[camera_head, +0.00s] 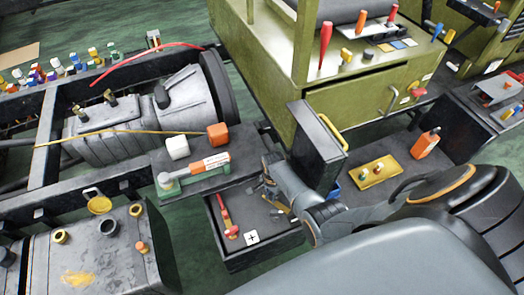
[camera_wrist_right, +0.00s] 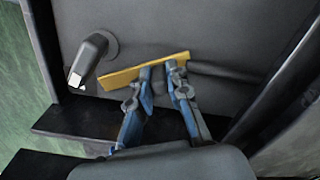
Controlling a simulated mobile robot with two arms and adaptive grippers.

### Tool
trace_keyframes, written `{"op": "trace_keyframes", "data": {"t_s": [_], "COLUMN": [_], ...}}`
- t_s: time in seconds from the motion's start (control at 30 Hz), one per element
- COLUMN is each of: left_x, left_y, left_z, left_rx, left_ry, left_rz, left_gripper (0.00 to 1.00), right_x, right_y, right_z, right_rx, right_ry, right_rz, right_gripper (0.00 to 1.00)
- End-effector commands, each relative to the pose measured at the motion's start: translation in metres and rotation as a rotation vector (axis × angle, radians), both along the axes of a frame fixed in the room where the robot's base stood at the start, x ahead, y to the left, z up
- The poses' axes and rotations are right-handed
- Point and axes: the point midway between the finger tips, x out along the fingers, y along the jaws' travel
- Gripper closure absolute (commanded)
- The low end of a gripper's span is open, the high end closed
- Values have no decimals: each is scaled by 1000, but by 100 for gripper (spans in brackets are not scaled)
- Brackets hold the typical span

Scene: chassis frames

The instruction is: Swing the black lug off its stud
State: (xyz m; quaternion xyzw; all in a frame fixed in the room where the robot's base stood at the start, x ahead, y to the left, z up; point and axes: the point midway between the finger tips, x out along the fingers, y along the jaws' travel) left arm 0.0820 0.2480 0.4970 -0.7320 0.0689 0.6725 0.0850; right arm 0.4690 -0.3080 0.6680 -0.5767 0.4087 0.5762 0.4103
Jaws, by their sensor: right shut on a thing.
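The black lug shows in the right wrist view as a yellow metal strip (camera_wrist_right: 118,76) with a dark sleeve (camera_wrist_right: 222,72) running off to the right. My right gripper (camera_wrist_right: 162,75) is shut on it where strip and sleeve meet. The grey stud (camera_wrist_right: 95,55) rises from a round base on a grey top, its pale end near the strip's left tip. The strip appears beside the stud, with a small gap. In the head view my right gripper (camera_head: 270,192) is in the open box (camera_head: 265,262) and mostly hides the lug. My left gripper is not in view.
A red-sleeved lug (camera_head: 225,212) and a white plus card (camera_head: 251,238) lie in the box's left part. A vise (camera_head: 190,170) sits on the ledge behind.

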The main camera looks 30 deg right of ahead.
Motion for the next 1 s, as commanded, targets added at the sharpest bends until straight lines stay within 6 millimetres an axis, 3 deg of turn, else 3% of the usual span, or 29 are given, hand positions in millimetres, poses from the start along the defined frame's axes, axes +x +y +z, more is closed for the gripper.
{"op": "trace_keyframes", "data": {"t_s": [0.23,0.53,1.0], "left_x": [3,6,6], "left_y": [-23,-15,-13], "left_z": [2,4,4], "left_rx": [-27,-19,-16], "left_ry": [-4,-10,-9], "left_rz": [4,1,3], "left_gripper": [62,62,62], "right_x": [2,3,4], "right_y": [-5,-7,-7], "right_z": [0,0,0], "right_rx": [-1,-2,-3], "right_ry": [1,0,0], "right_rz": [167,279,304], "right_gripper": [100,100,100]}}
